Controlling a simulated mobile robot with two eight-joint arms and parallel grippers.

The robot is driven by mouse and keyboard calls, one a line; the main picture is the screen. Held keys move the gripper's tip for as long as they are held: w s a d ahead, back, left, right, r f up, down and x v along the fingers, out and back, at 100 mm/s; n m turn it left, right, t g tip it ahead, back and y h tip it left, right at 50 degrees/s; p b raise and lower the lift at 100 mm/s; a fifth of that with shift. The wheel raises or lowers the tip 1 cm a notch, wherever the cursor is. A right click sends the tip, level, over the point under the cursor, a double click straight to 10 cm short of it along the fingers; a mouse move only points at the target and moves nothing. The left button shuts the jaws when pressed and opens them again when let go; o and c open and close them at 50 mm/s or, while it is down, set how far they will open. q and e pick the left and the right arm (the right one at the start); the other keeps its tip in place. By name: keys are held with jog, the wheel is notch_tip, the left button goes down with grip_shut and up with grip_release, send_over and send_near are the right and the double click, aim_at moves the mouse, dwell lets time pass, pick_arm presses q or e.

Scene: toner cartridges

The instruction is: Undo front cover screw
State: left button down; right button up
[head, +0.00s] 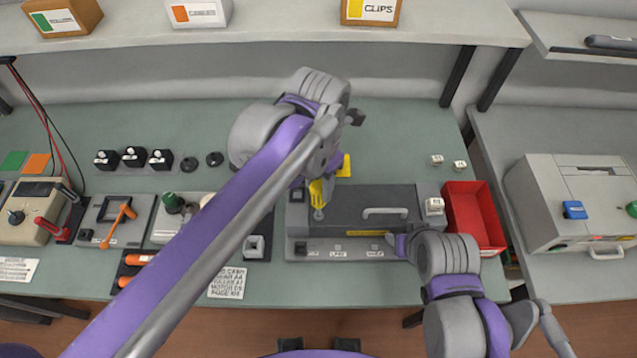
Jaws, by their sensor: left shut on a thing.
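A dark grey device (370,220) with a flat lid and a light handle (385,211) lies on the green bench at the centre. My left gripper (326,180) reaches over its left part and is shut on a yellow tool (318,192). The tool's lower end points down at the left part of the cover, close to its surface; I cannot tell whether it touches.
A red bin (473,218) stands right of the device. Orange-handled fixtures (118,222) and a meter (32,210) with cables stand at the left. A shelf (270,50) with boxes runs across the back. A grey machine (570,205) stands on the right bench.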

pick_arm(q)
jog(key=shift+m, duration=1.2)
jog(key=m, duration=2.1)
jog(key=shift+m, duration=0.3)
